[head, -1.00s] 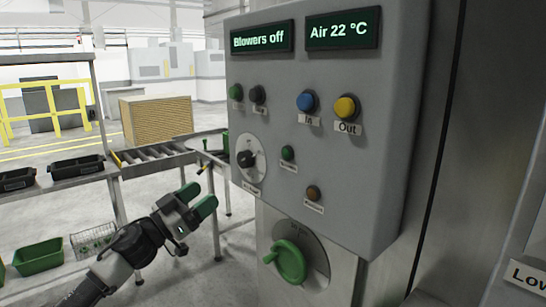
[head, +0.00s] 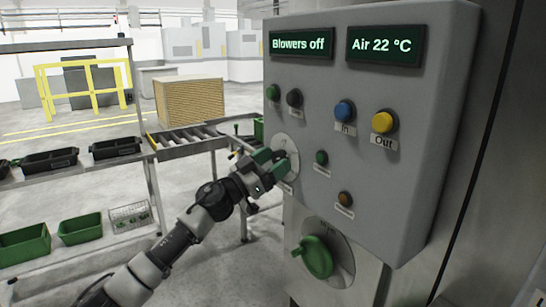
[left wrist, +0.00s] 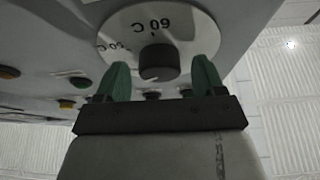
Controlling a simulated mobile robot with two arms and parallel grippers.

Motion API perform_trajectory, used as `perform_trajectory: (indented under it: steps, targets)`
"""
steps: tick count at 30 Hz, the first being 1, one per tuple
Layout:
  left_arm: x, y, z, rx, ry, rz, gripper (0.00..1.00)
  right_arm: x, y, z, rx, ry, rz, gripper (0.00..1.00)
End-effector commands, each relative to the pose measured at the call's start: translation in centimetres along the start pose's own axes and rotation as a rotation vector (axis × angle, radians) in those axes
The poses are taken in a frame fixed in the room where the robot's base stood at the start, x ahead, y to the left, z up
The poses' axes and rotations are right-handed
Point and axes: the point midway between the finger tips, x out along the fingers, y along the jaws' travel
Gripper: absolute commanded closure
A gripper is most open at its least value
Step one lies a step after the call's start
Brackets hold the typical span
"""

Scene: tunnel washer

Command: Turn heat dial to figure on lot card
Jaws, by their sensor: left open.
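The heat dial is a black knob (left wrist: 158,63) on a round pale plate (left wrist: 190,35) in the left wrist view. An upside-down "60 C" is printed on the plate above the knob; another marking at its left is hard to read. In the head view the plate (head: 283,143) is partly hidden by my left gripper (head: 272,157). My left gripper's green fingers are open, one on each side of the knob, seen also in the left wrist view (left wrist: 162,74). Whether they touch it I cannot tell. I cannot make out a lot card. My right gripper is out of view.
The grey control panel (head: 400,180) has displays reading "Blowers off" (head: 301,45) and "Air 22 °C" (head: 385,46), and several coloured buttons. A green rotary handle (head: 316,258) sits below it. A bench with black trays (head: 50,160) and a roller conveyor (head: 188,139) stand left.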

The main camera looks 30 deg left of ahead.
Motion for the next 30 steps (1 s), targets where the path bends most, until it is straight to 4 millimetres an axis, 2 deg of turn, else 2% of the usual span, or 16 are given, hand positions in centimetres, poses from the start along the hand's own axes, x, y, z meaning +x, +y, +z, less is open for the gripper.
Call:
perform_trajectory:
  steps: [8, 15, 18, 30]
  targets:
    - [0.07, 0.0, 0.07, 0.001, -0.001, 0.0, 0.32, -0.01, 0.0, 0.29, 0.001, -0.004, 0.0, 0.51]
    - [0.06, 0.0, 0.05, 0.001, -0.001, 0.0, 0.69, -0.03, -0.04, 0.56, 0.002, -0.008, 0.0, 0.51]
    - [0.05, 0.0, 0.05, 0.001, -0.001, 0.0, 0.8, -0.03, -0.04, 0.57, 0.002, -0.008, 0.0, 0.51]
    - [0.02, -0.08, 0.1, 0.088, -0.001, 0.036, 0.8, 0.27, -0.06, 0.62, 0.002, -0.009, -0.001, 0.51]
